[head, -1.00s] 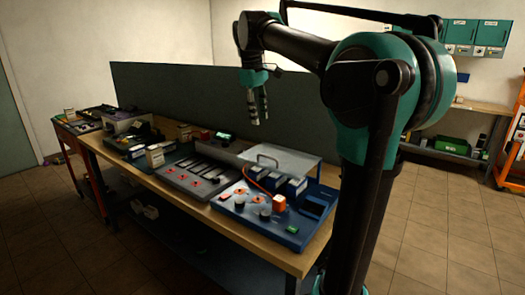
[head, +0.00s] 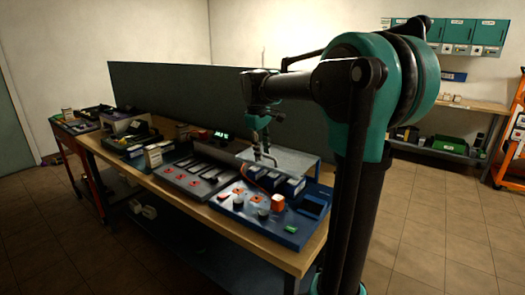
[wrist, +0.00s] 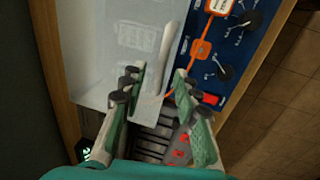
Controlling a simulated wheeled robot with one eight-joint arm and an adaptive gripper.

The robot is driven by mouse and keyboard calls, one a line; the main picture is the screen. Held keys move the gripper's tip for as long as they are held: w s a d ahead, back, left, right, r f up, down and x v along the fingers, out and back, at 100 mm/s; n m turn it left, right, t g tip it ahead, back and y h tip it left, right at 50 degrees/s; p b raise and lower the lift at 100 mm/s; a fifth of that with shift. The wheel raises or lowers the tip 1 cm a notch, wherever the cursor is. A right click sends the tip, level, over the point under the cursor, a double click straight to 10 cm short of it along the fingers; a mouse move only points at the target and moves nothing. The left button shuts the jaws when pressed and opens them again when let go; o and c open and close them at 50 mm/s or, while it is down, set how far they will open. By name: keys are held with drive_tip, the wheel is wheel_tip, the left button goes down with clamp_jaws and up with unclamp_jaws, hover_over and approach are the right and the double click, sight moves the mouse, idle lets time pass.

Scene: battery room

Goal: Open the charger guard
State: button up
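The charger guard (head: 300,158) is a pale, see-through panel lying roughly flat over the back part of the blue charger board (head: 243,208). It also shows in the wrist view (wrist: 112,60), with a light bar handle (wrist: 168,45) along its edge. My gripper (head: 262,146) points down just above the handle. In the wrist view my gripper (wrist: 158,78) is open, its two fingers apart, with the near end of the handle between or just below the fingertips. I cannot tell whether either finger touches it.
An orange block (head: 278,201) with an orange cable stands on the blue board, beside dark knobs. A grey slotted panel (head: 190,178) lies to the left. A dark divider (head: 180,95) runs behind the bench.

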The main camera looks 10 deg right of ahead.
clamp_jaws()
idle(0.5)
